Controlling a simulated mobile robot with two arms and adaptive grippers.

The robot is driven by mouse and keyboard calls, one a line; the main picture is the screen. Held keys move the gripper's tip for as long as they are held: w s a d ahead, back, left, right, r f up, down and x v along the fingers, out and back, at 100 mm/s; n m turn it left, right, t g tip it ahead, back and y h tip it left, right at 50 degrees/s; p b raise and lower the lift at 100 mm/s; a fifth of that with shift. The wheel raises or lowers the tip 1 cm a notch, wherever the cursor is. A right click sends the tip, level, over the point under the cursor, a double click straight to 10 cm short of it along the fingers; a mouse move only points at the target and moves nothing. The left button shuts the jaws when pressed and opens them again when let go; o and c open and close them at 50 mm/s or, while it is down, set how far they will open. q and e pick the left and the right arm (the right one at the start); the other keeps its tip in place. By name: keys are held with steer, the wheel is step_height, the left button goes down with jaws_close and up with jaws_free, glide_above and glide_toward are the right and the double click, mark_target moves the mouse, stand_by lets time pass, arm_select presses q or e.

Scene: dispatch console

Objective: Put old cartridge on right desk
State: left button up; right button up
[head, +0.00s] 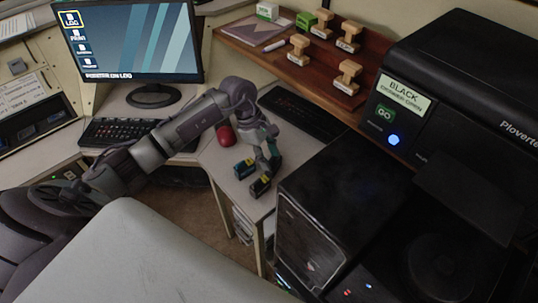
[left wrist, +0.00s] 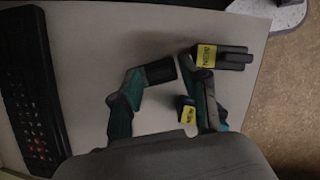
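Two small dark cartridges with yellow labels lie close together on the light desk (head: 219,167). My right gripper is not in view.
A black printer (head: 463,90) with a "BLACK" label and a dark computer case (head: 310,235) stand at right. A red object (head: 225,134) and a black keyboard (head: 303,112) lie behind the gripper. A brown shelf (head: 347,96) holds wooden stamps. A monitor (head: 132,40) stands at back left.

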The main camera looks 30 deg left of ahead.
arm_select(q)
steer(key=shift+r, duration=0.1)
steer(key=shift+r, duration=0.2)
steer(key=shift+b+v, duration=0.6)
steer(key=shift+v, duration=5.25)
steer(key=shift+a, duration=0.1)
